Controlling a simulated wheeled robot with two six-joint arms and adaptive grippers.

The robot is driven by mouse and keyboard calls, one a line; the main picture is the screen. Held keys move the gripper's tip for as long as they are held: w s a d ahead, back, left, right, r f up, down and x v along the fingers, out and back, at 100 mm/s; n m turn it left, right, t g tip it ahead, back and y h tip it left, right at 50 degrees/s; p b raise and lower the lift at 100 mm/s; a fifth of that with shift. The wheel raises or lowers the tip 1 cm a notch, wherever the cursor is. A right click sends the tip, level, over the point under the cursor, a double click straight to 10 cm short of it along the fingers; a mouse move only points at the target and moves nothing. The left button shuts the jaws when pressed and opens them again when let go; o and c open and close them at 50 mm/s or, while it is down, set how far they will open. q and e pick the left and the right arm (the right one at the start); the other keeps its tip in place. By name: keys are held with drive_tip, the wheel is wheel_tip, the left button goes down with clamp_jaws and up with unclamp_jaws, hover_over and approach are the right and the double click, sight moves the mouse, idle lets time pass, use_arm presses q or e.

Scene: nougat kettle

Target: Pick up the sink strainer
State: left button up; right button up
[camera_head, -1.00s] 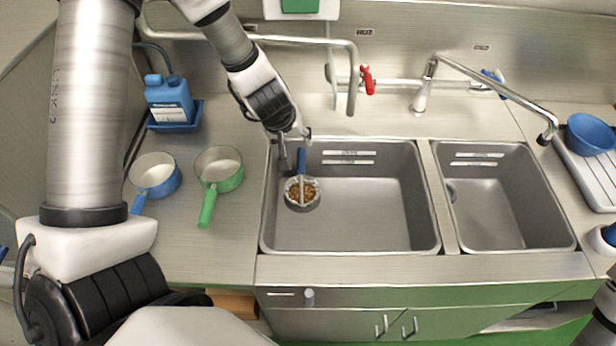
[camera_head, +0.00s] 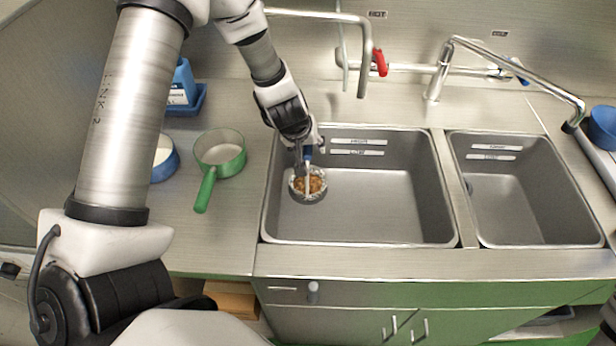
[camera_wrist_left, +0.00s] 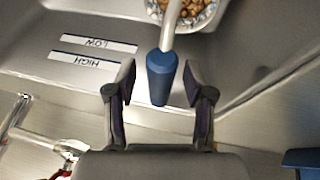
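The sink strainer (camera_head: 308,185) is a small round basket with brown bits in it and a blue-ended handle. It sits in the left part of the large sink basin (camera_head: 400,205). In the left wrist view the strainer's basket (camera_wrist_left: 187,12) is at the top, and its blue handle (camera_wrist_left: 161,78) points down between the fingers. My left gripper (camera_wrist_left: 160,85) is open, with one finger on each side of the handle and visible gaps to both. In the head view the gripper (camera_head: 308,158) reaches down over the handle. My right gripper is not seen.
A green pan (camera_head: 219,155) and a partly hidden blue pan (camera_head: 163,160) stand on the counter left of the sink. A faucet with a red handle (camera_head: 380,62) is behind the basin. A second, smaller basin (camera_head: 530,200) is to the right.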

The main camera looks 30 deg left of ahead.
use_arm(q)
drive_tip(key=shift+s+r, duration=0.1)
drive_tip(key=shift+s, duration=0.05)
clamp_jaws()
drive_tip(key=shift+r+p, duration=0.4)
drive_tip(key=shift+r, duration=0.15)
wheel_tip(320, 180, up, 32)
drive_tip(key=p, duration=1.8)
drive_tip(key=shift+p, duration=0.3)
drive_tip(key=shift+f, duration=0.1)
